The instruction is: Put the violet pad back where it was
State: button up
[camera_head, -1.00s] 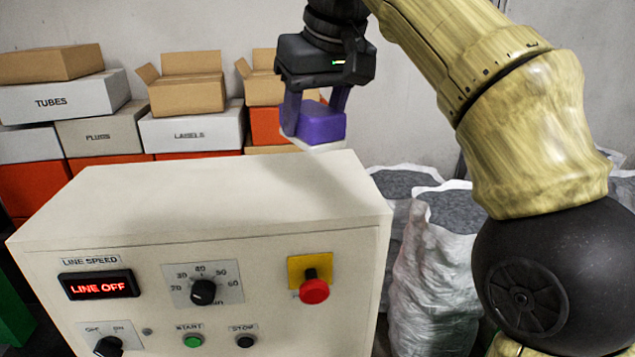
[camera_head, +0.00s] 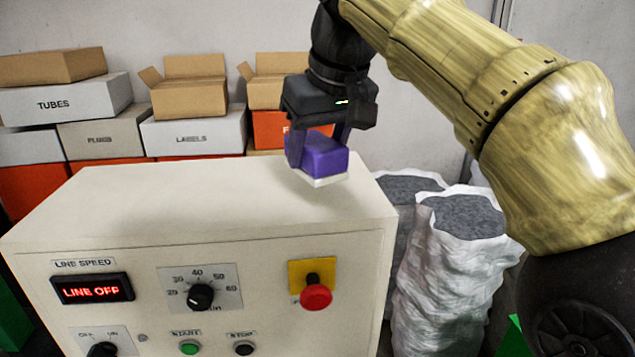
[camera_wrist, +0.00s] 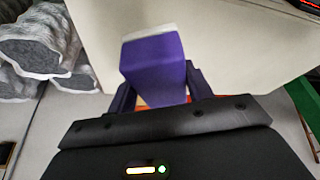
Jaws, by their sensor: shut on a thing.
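The violet pad (camera_head: 318,155) is a violet block with a white layer along its underside. My gripper (camera_head: 320,148) is shut on it, one finger on each side, and points down. In the head view the pad appears over the right rear part of the cream control cabinet's top (camera_head: 190,205). I cannot tell whether its white underside touches that top. In the wrist view the pad (camera_wrist: 154,68) sits between my fingers, its white edge (camera_wrist: 149,33) facing away from the gripper body.
The cabinet front carries a red LINE OFF display (camera_head: 92,290), a speed dial (camera_head: 200,296), a red stop button on yellow (camera_head: 316,296) and small buttons. White sacks (camera_head: 450,265) stand right of the cabinet. Stacked boxes (camera_head: 190,135) stand behind. The cabinet top is otherwise clear.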

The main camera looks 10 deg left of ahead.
jog(key=shift+w+f, duration=0.1)
jog(key=shift+f, duration=0.35)
jog(key=shift+f, duration=1.85)
jog(key=shift+f, duration=0.1)
jog(key=o, duration=0.9)
jog(key=shift+o, duration=0.3)
jog(key=v, duration=1.2)
jog(key=shift+p, duration=0.4)
